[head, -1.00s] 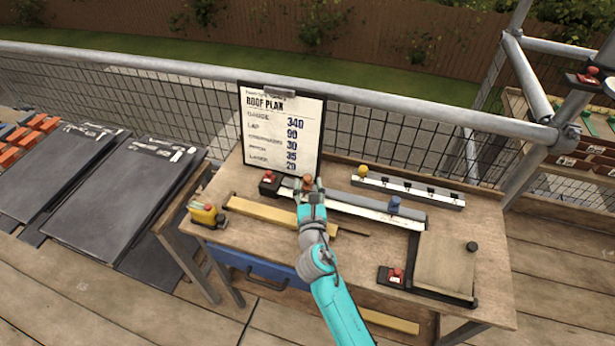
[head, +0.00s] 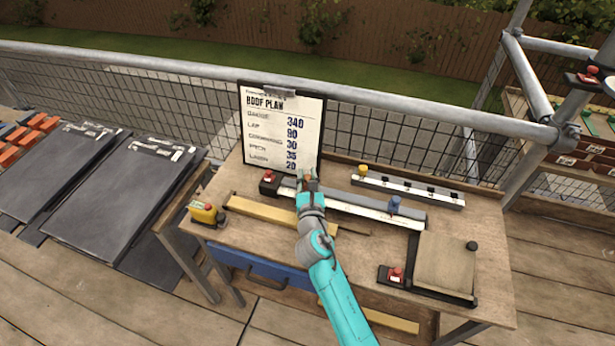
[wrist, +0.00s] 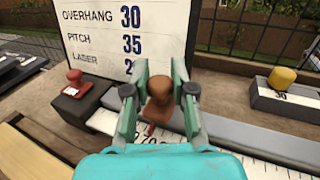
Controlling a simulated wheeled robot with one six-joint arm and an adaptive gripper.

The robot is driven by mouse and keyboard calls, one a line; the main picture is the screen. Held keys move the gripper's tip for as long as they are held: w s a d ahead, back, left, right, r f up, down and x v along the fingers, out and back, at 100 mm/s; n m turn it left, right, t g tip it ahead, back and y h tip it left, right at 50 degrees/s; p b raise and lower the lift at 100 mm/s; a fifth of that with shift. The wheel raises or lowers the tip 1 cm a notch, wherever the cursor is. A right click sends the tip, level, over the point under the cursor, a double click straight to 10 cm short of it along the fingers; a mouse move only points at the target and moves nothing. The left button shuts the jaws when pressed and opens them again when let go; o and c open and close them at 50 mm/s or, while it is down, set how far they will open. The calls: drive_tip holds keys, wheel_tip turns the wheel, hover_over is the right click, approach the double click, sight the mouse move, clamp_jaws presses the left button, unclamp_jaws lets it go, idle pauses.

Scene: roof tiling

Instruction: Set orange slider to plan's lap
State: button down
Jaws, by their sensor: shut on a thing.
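The orange slider's knob (wrist: 159,95) is an orange-brown peg between my gripper's fingers in the wrist view; my gripper (wrist: 159,82) is shut on it. In the head view the knob (head: 307,175) shows just past my gripper (head: 309,187), near the left end of a grey rail with a white ruled scale (head: 372,212). The roof plan (head: 282,135) stands behind on a clipboard and reads lap 90, gauge 340 and overhang 30.
A blue slider (head: 394,204) sits farther right on the rail. A black block with a red button (head: 268,183) is at the rail's left end. A second rail with a yellow knob (head: 362,171) lies behind. A yellow tool (head: 207,214) is at the bench's left.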

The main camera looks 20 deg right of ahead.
drive_tip(key=shift+s+d, duration=0.65)
drive_tip(key=shift+d, duration=0.2)
drive_tip(key=c, duration=1)
unclamp_jaws()
drive_tip(key=v, duration=1.2)
